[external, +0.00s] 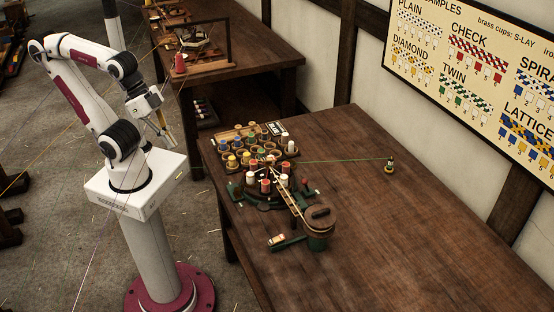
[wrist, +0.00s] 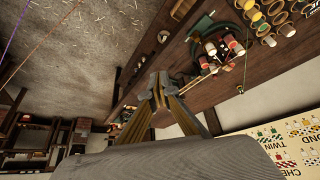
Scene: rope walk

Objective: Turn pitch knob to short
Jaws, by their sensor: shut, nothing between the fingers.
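A round wooden cap with a dark grip bar (external: 320,213) sits on a green drum at the near right end of the braiding machine. A small cream plate (external: 277,240) lies on a green arm beside the drum. I cannot tell for certain which part is the pitch knob, and its markings are too small to read. My gripper (external: 163,140) hangs beside my pedestal, left of the table and well away from the machine. In the wrist view my gripper (wrist: 157,78) shows shut and empty, with the machine (wrist: 216,50) beyond its fingertips.
Red and white bobbins (external: 266,185) stand on the machine. A rack of coloured spools (external: 240,158) is behind it. A green cord runs right to a small post (external: 389,166). The table's right side (external: 430,240) is clear. A second bench (external: 240,70) stands behind.

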